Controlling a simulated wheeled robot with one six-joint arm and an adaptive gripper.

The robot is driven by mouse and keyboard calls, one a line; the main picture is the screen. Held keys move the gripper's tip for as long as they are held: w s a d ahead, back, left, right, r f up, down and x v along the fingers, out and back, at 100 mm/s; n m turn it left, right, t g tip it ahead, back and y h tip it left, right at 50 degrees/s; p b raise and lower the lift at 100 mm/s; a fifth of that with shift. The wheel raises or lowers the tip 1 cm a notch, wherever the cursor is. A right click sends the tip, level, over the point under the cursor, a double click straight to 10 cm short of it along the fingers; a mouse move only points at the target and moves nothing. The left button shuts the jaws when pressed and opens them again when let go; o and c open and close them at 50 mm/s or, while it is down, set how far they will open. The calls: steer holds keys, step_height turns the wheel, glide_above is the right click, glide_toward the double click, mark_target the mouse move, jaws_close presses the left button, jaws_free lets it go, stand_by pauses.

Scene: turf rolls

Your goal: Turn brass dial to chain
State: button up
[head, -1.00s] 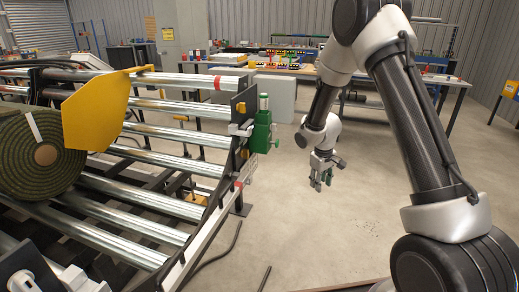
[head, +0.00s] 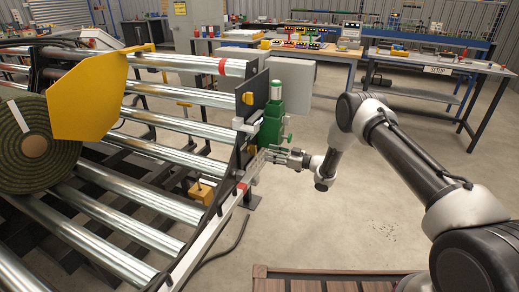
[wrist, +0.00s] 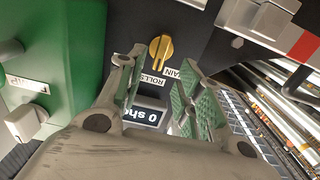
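The brass dial (wrist: 160,48) sits on a dark panel in the wrist view, just beyond my fingertips. Its ridge runs nearly up and down in the picture, and its lower end points toward the label ROLLS (wrist: 155,79). A second label (wrist: 188,72), partly hidden by my right finger, shows letters ending in AIN. My gripper (wrist: 161,60) is open and empty, with a finger on each side of the dial and a visible gap. In the head view my gripper (head: 271,154) points left at the machine's end. A yellow knob (head: 249,98) shows on the dark panel there.
A green box (head: 271,128) with a post stands beside the panel; its wall (wrist: 60,55) is close on the left in the wrist view. A display (wrist: 146,115) lies below the dial. Metal rollers (head: 170,155) and a turf roll (head: 35,150) fill the left. Open floor lies right.

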mark_target(256, 150)
steer(key=x, duration=0.7)
steer(key=shift+a, duration=0.2)
steer(key=shift+c, duration=0.2)
jaws_close()
